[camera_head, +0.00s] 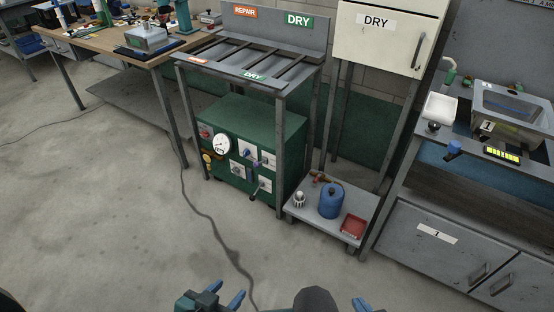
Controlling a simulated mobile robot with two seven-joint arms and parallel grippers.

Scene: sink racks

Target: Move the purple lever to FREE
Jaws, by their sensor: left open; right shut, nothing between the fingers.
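A green machine box (262,125) stands under the grey rack, with a gauge and several small white control plates on its front. A small bluish-purple lever (253,171) appears among these plates; its exact position and the label lettering are too small to read. A dark handle (257,189) sticks out below it. My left gripper (225,293) is open and empty at the bottom edge, well short of the box. My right gripper (361,304) is shut and empty at the bottom edge, mostly cut off by the frame.
The grey rack (228,74) has legs on either side of the box. A low shelf (318,226) to its right carries a blue canister (331,202) and a red tray (354,225). A cable (208,218) crosses the floor. The floor before the box is otherwise clear.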

